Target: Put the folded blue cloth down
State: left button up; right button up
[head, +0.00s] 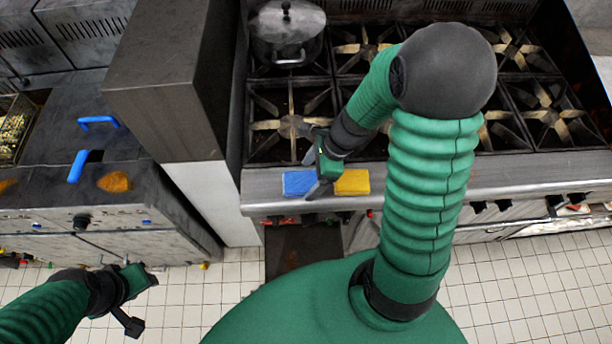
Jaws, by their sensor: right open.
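The folded blue cloth (298,183) lies on the steel front ledge of the stove, left of a yellow folded cloth or sponge (353,182). My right gripper (318,180) is at the blue cloth's right end, with its dark fingers over or beside that end. The gripper is open; whether a finger touches the cloth cannot be told from this angle. My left gripper (140,302) is at the lower left, over the tiled floor, away from the cloth. Its fingers look spread apart, with nothing between them.
The stove's front ledge (480,182) is bare to the right. A lidded pot (287,35) stands on the back left burner. A tall steel cabinet (175,80) stands left of the stove. A fryer with blue handles (78,165) is further left.

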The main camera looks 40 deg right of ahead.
jog(key=p+v, duration=0.2)
jog(key=v, duration=0.7)
pick_arm(q)
jog(key=shift+s+a+r, duration=0.15)
jog(key=shift+s+r, duration=0.05)
jog(key=shift+r, duration=0.4)
jog(key=shift+s+a+r, duration=0.15)
jog(key=shift+r, duration=0.4)
pick_arm(e)
jog(key=s+a+n+h, duration=0.1)
jog(key=a+n, duration=0.4)
jog(key=n, duration=0.7)
jog(key=a+f+n+h, duration=0.1)
jog(key=a+n, duration=0.4)
jog(key=n, duration=0.7)
jog(key=shift+s+f+n+h, duration=0.25)
jog(key=shift+s+n+h, duration=0.1)
jog(key=shift+h, duration=0.55)
